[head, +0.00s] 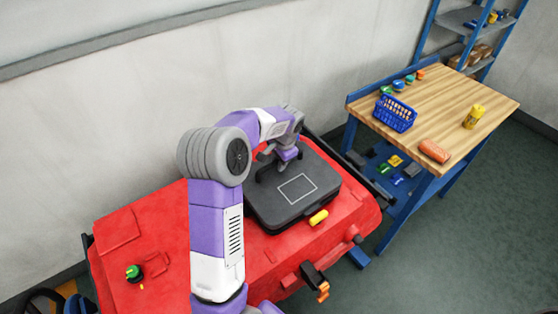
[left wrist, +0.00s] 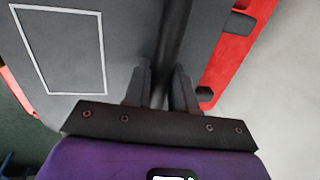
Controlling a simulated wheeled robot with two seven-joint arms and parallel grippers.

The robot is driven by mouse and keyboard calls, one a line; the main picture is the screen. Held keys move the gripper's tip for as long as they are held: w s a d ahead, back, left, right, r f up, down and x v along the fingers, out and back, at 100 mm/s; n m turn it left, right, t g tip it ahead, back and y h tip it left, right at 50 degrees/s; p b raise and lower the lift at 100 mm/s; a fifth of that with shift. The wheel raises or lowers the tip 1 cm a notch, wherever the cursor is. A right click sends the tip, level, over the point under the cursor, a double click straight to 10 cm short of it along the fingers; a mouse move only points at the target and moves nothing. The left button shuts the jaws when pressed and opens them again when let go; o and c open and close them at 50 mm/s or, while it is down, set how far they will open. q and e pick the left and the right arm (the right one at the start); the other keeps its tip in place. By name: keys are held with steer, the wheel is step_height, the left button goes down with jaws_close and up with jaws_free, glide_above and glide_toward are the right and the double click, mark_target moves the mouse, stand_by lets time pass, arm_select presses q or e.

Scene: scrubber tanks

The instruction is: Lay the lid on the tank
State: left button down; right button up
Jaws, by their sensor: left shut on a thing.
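The black square lid (head: 312,205), with a white rectangle outline on top, is over the right part of the red tank (head: 180,222). My left gripper (head: 272,168) is at the lid's far left side, shut on its dark bar handle. In the left wrist view my left gripper (left wrist: 163,88) has a finger on each side of the bar, with the lid's grey top (left wrist: 128,42) beyond. The lid looks about level and close to the tank top; I cannot tell whether it touches all round. The opening beneath is hidden. My right gripper is not in view.
A yellow tab (head: 318,217) is at the lid's front edge. A green knob (head: 134,273) is on the tank's left part. To the right stands a wooden-topped workbench (head: 440,105) with a blue basket (head: 394,113), a yellow bottle (head: 474,116) and an orange item (head: 434,151). A wall is behind.

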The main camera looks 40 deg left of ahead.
arm_select(q)
steer(key=shift+f+b, duration=0.4)
steer(key=shift+f, duration=0.25)
steer(key=shift+f, duration=0.15)
steer(key=shift+f, duration=0.3)
stand_by(0.3)
stand_by(0.7)
stand_by(0.4)
steer(key=c, duration=0.8)
jaws_free()
steer(key=shift+c, duration=0.2)
steer(key=shift+o, duration=0.3)
